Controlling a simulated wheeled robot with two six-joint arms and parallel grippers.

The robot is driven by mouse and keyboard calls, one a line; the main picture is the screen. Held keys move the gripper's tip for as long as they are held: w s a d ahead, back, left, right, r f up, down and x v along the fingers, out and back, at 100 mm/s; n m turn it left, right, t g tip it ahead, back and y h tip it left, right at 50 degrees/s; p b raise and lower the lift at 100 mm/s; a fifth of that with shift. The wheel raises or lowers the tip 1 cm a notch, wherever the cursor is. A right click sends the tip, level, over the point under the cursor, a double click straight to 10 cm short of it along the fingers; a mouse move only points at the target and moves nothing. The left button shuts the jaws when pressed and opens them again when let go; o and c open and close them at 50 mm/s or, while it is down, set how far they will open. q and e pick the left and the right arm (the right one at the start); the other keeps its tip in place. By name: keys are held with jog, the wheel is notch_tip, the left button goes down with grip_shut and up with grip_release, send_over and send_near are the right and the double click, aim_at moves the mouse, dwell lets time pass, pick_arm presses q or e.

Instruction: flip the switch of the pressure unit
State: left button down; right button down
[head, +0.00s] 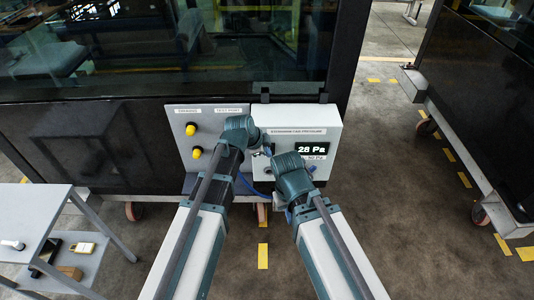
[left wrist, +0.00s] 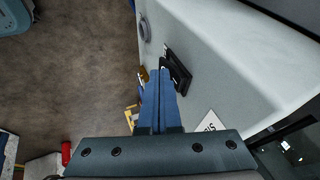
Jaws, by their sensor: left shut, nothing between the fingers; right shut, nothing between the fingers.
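The pressure unit (head: 325,118) is a white box on the dark cab wall, with a display reading 28 Pa. In the left wrist view its pale face (left wrist: 205,50) carries a black switch (left wrist: 178,72). My left gripper (head: 267,150) is shut and empty in front of the unit. In the left wrist view its blue fingertips (left wrist: 160,72) are close beside the switch; I cannot tell whether they touch it. My right gripper (head: 288,208) is shut and empty, low by the unit's lower edge, largely hidden by its own wrist. The switch is hidden in the head view.
A blue hose (head: 246,186) hangs below. A grey table (head: 30,215) stands at the left. Another dark cab (head: 460,100) stands at the right, with open floor between.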

pick_arm(q)
jog(key=shift+w+f+t, duration=0.15)
jog(key=shift+t, duration=0.25)
jog(key=shift+r+p, duration=0.75)
jog(key=shift+r, duration=0.05)
